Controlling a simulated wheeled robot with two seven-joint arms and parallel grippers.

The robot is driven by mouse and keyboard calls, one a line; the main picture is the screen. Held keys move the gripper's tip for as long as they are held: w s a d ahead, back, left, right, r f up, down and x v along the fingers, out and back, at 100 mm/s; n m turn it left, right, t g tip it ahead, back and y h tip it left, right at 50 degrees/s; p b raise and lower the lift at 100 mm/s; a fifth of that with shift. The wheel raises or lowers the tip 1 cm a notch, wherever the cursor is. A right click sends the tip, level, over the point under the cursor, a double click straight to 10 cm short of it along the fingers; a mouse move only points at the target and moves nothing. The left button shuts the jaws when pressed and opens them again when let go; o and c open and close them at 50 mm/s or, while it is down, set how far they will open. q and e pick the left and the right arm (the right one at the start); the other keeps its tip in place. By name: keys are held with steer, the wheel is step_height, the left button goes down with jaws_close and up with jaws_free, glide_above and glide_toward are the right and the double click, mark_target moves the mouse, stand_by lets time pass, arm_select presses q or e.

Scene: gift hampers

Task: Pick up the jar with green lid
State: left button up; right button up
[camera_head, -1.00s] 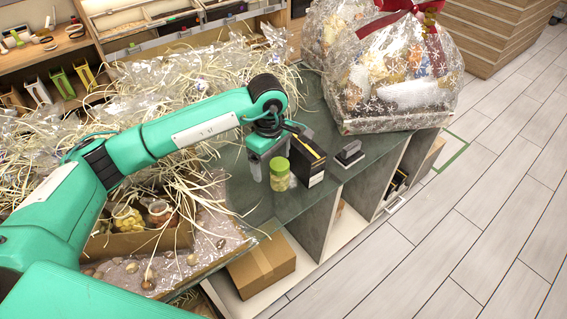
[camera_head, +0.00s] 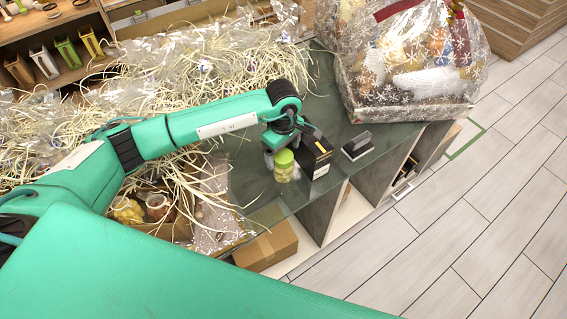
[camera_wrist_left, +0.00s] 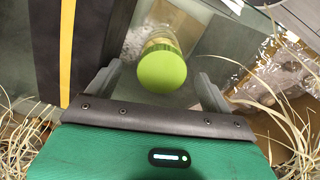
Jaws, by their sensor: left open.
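The jar with the green lid (camera_head: 284,164) stands upright on the dark glass-topped counter (camera_head: 258,193). My left gripper (camera_head: 274,150) is at the jar, just left of and behind it in the head view. In the left wrist view the green lid (camera_wrist_left: 162,68) lies between the two open fingers (camera_wrist_left: 158,90), with a gap on each side. The far finger is partly hidden in the head view. My right gripper is not in view; a large green arm part of mine fills the bottom of the head view.
A black box with a yellow stripe (camera_head: 316,152) stands close to the jar's right. A small dark block (camera_head: 357,146) lies further right. A wrapped gift hamper (camera_head: 405,112) stands behind. Straw and clear film (camera_head: 160,75) cover the left; a cardboard box (camera_head: 266,247) sits below.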

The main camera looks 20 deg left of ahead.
arm_select(q)
step_height(320, 180, down, 4)
steer(key=shift+s+f+p, duration=0.1)
steer(key=shift+f+p, duration=0.15)
steer(key=shift+p, duration=0.4)
steer(key=shift+f, duration=0.4)
steer(key=shift+c, duration=0.6)
steer(key=c, duration=1.1)
steer(key=shift+r, duration=0.1)
steer(key=shift+c, duration=0.3)
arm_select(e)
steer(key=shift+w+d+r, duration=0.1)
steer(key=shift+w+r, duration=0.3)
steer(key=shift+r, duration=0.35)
arm_select(q)
steer(key=shift+r, duration=0.1)
